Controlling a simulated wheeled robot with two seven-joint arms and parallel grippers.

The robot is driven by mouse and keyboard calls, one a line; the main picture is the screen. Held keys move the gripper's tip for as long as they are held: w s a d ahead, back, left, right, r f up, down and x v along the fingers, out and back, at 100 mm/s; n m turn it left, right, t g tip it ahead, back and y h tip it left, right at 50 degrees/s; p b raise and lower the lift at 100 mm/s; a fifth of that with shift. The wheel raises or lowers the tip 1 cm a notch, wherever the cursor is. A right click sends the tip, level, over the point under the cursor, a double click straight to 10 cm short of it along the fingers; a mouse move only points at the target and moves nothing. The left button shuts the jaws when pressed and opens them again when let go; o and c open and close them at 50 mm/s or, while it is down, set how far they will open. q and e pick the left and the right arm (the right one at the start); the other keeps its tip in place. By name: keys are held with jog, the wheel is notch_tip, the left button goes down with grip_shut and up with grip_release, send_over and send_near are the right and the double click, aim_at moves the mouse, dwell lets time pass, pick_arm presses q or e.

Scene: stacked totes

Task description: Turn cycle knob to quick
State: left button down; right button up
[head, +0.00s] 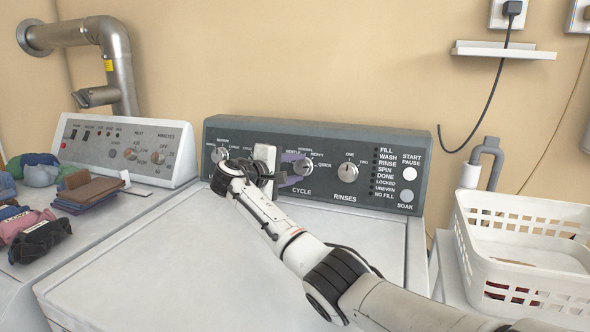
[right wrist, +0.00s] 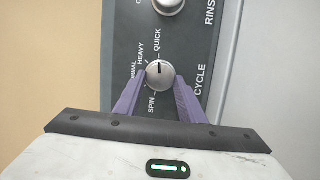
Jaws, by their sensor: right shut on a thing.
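The silver cycle knob (head: 304,167) is on the dark control panel (head: 386,146) of the white washer, above the word CYCLE. My right gripper (head: 297,169) reaches it from the left, with its purple fingers on both sides of the knob. The right wrist view shows the knob (right wrist: 160,75) between the tips of my right gripper (right wrist: 160,82), which is shut on it. The knob's dark pointer mark points up in that view, toward the QUICK label (right wrist: 157,41). HEAVY and SPIN labels lie to its left. My left gripper is not in view.
The rinses knob (head: 348,171) is right of the cycle knob, with start and soak buttons (head: 409,174) further right. A second machine's panel (head: 125,150) and folded cloths (head: 88,192) are at left. A white basket (head: 520,215) stands at right.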

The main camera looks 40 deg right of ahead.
jog(key=o, duration=1)
jog(key=shift+o, duration=0.2)
jog(key=v, duration=1)
jog(key=shift+s+a, duration=0.1)
